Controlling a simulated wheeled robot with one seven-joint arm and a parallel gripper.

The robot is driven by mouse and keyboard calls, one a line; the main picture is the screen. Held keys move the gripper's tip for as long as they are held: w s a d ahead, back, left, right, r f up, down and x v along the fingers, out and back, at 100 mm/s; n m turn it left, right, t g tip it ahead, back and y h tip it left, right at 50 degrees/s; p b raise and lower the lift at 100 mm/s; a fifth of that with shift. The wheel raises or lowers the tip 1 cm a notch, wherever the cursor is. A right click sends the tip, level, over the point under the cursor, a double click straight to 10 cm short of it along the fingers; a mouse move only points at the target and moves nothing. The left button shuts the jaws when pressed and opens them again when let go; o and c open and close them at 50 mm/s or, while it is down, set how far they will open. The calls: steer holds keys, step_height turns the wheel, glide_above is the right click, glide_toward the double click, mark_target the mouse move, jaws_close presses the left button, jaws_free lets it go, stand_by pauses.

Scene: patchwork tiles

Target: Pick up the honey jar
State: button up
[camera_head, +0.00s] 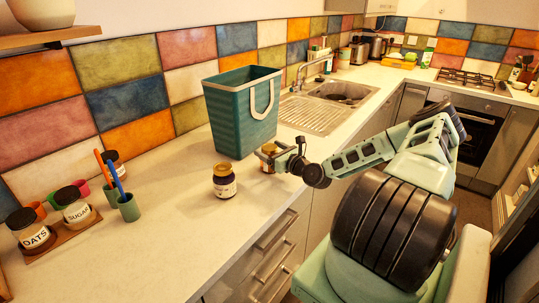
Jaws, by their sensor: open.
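A small jar with an amber body and pale label (268,165), likely the honey jar, stands on the counter in front of the teal basket. My gripper (273,156) is at this jar, reaching in from the right, with its fingers open and partly covering the jar. I cannot tell whether the fingers touch it. A second, dark jar with a gold lid and pale label (225,188) stands apart, nearer and to the left. The labels are too small to read.
The teal basket (231,117) with a pale handle stands right behind the jars. A sink (325,108) lies beyond it. The front counter is clear.

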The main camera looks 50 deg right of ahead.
steer(key=shift+w, duration=0.45)
steer(key=shift+c, duration=0.3)
steer(key=c, duration=1.4)
